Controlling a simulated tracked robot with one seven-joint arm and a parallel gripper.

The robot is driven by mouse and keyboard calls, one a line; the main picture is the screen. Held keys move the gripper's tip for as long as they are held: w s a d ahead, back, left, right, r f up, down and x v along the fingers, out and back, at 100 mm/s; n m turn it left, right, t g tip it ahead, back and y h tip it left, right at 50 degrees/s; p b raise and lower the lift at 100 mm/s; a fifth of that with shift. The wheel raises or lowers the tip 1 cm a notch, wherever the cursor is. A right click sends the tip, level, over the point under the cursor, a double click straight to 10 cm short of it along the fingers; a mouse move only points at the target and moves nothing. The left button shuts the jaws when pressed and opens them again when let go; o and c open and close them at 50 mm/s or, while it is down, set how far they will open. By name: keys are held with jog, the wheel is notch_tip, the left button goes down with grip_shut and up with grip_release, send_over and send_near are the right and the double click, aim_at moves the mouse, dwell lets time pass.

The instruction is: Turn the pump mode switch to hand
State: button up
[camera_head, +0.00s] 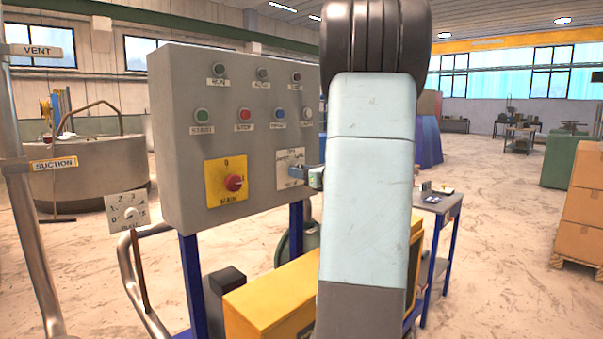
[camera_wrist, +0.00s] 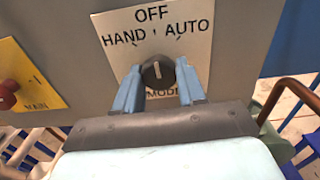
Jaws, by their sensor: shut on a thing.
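The pump mode switch (camera_wrist: 157,74) is a black knob with a white pointer line on a white plate (camera_wrist: 185,30) marked HAND, OFF and AUTO. Its pointer line stands close to upright, towards OFF. My gripper (camera_wrist: 158,88) has its two blue fingers on either side of the knob and is shut on it. In the head view, the mode plate (camera_head: 290,160) is on the lower right of the grey control panel (camera_head: 185,120). My gripper (camera_head: 304,174) reaches the plate from the right there. The knob is hidden by my gripper in that view.
A red main switch (camera_head: 234,182) on a yellow plate sits left of the mode plate. Several buttons and lamps line the panel above. A yellow box (camera_head: 270,300) stands below. A dial plate (camera_head: 127,211) and pipes are at left, and a small blue table (camera_head: 440,205) at right.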

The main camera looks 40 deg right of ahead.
jog(key=shift+n, duration=4.3)
jog(key=shift+f, duration=0.1)
jog(key=o, duration=1.1)
jog(key=shift+c, duration=0.2)
jog(key=shift+s, duration=0.1)
jog(key=s+d, duration=0.2)
jog(key=s, duration=1.1)
jog(key=shift+s, duration=0.25)
